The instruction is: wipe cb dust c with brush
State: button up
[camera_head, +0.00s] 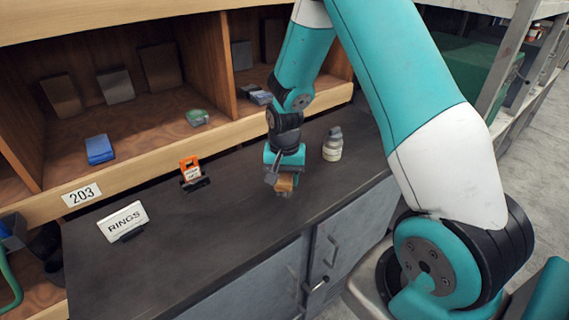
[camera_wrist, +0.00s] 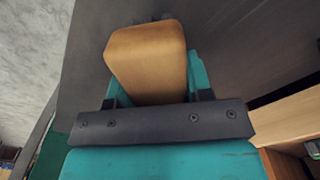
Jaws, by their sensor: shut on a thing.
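My gripper (camera_head: 284,182) hangs over the dark bench top (camera_head: 232,203), near the middle of the head view. It is shut on the brush, whose tan, block-shaped wooden part (camera_wrist: 147,60) fills the upper middle of the wrist view. The brush (camera_head: 286,184) also shows in the head view, just below the jaws and close to the bench surface. I cannot tell whether it touches the surface. Its bristles are mostly hidden. I cannot make out any dust on the bench top in either view.
A pale bottle (camera_head: 332,146) stands right of my gripper. Left are an orange item on a dark stand (camera_head: 191,173) and a RINGS sign (camera_head: 123,222). Wooden shelves behind hold a blue box (camera_head: 99,150) and a green-topped item (camera_head: 197,117).

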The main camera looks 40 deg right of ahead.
jog(key=shift+r+p, duration=0.7)
jog(key=shift+r, duration=0.5)
jog(key=shift+s, duration=0.1)
